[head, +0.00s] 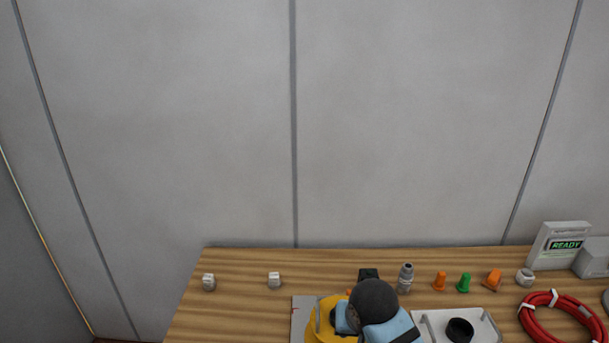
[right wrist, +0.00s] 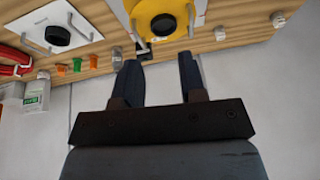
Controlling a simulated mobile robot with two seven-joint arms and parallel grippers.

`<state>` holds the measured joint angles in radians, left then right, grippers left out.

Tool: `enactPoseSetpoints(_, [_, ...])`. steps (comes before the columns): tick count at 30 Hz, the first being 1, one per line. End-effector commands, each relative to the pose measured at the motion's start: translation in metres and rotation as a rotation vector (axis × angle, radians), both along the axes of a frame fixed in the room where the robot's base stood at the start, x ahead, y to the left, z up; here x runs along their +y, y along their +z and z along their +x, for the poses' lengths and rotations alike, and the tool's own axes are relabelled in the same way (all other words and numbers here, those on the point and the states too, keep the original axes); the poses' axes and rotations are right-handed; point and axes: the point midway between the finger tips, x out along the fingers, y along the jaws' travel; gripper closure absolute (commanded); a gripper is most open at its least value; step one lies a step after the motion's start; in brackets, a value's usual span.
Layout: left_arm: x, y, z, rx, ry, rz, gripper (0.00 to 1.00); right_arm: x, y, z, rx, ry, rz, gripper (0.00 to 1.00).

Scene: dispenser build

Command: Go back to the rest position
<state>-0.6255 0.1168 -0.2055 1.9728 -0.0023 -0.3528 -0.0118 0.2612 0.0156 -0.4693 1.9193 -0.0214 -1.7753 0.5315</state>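My right gripper (right wrist: 157,70) is open and empty in the right wrist view, its two dark fingers apart. Beyond its fingertips are the wooden table (right wrist: 95,65) and a yellow rounded body with a black round part (right wrist: 163,25). In the head view my blue and dark right arm covers much of this yellow body (head: 322,327), which is at the table's front middle. The right fingertips cannot be made out in the head view. My left gripper is in neither view.
A white tray (head: 424,320) with a black ring (head: 460,330) is right of the yellow body. Behind are a grey fitting (head: 405,278), small orange and green pieces (head: 464,283), and a "READY" box (head: 560,245). A red coil (head: 540,322) lies right. Two white blocks (head: 274,280) are left.

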Motion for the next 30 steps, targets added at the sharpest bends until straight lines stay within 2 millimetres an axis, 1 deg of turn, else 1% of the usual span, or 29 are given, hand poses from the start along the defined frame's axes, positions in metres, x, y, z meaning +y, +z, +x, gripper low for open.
enactPoseSetpoints(1, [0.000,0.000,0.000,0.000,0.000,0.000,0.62,-0.021,-0.007,0.002,0.000,-0.012,-0.044,0.62])
enactPoseSetpoints(2, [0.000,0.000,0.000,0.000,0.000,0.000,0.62,-0.033,-0.011,0.003,0.000,-0.019,-0.068,0.62])
enactPoseSetpoints(3, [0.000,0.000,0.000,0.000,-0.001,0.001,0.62,-0.050,-0.016,0.004,0.000,-0.028,-0.101,0.62])
enactPoseSetpoints(5, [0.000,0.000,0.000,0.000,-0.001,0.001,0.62,-0.078,-0.022,0.006,-0.001,-0.042,-0.157,0.62])
enactPoseSetpoints(6, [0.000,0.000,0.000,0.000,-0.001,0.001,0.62,-0.098,-0.026,0.007,0.000,-0.053,-0.196,0.62])
enactPoseSetpoints(8, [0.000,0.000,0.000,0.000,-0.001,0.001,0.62,-0.128,-0.030,0.008,0.000,-0.068,-0.255,0.62])
enactPoseSetpoints(9, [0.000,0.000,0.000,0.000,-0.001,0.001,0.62,-0.147,-0.032,0.009,-0.001,-0.079,-0.292,0.62])
enactPoseSetpoints(11, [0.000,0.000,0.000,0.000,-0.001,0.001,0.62,-0.174,-0.033,0.009,0.000,-0.092,-0.345,0.62])
enactPoseSetpoints(12, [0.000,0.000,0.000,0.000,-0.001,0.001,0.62,-0.191,-0.033,0.009,-0.001,-0.101,-0.377,0.62])
enactPoseSetpoints(14, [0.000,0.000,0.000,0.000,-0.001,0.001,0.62,-0.214,-0.032,0.009,0.000,-0.113,-0.422,0.62])
enactPoseSetpoints(15, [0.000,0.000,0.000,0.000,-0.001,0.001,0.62,-0.228,-0.031,0.008,0.000,-0.120,-0.450,0.62])
enactPoseSetpoints(21, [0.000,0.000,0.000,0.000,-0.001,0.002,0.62,-0.296,-0.020,0.006,0.000,-0.155,-0.582,0.62])
enactPoseSetpoints(22, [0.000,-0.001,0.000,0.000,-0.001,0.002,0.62,-0.289,-0.035,0.000,-0.002,-0.121,-0.562,0.62])
enactPoseSetpoints(24, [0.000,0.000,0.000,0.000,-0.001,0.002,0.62,-0.285,-0.054,-0.007,-0.021,-0.059,-0.539,0.62])
enactPoseSetpoints(26, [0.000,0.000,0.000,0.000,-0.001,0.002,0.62,-0.283,-0.068,-0.013,-0.039,-0.011,-0.522,0.62])
enactPoseSetpoints(30, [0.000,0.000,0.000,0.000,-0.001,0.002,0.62,-0.276,-0.104,-0.033,-0.092,0.113,-0.478,0.62])
